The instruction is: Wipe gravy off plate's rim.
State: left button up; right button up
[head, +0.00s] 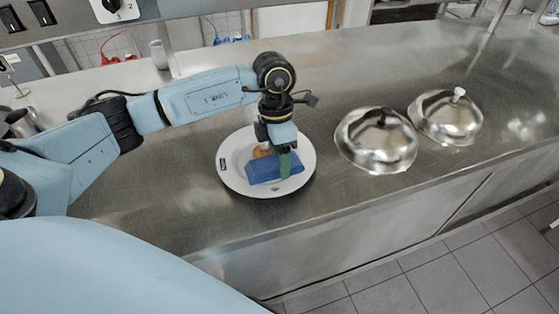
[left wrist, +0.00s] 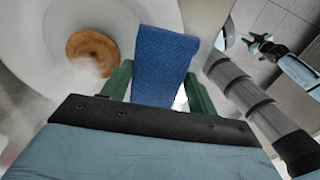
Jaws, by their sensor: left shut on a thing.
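A white round plate (head: 233,148) lies on the steel counter. A brown round patch (head: 261,151) shows in its middle, partly hidden by my arm; it also shows in the left wrist view (left wrist: 92,50). A small dark mark (head: 223,164) is on the plate's left rim; I cannot tell whether it is gravy. My left gripper (head: 286,166) is shut on a folded blue cloth (head: 268,171), over the plate's front right part. In the left wrist view the cloth (left wrist: 163,62) sits between the green fingers. Whether it touches the plate is unclear. My right gripper (left wrist: 262,44) shows small, away from the plate.
Two shiny domed lids, one with a dark knob (head: 376,142) and one with a light knob (head: 446,118), stand right of the plate. A metal cup (head: 158,54) stands at the back left. The counter's front edge runs close before the plate.

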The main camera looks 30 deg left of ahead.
pick_arm(q)
jog(key=shift+w+a+r+p, duration=0.15)
jog(key=shift+r+p, duration=0.2)
jog(key=shift+r, duration=0.55)
jog(key=shift+w+a+r+p, duration=0.1)
jog(key=shift+r+p, duration=0.35)
jog(key=shift+r, duration=0.3)
jog(key=shift+w+a+r+p, duration=0.1)
jog(key=shift+r+p, duration=0.3)
jog(key=shift+r, duration=0.35)
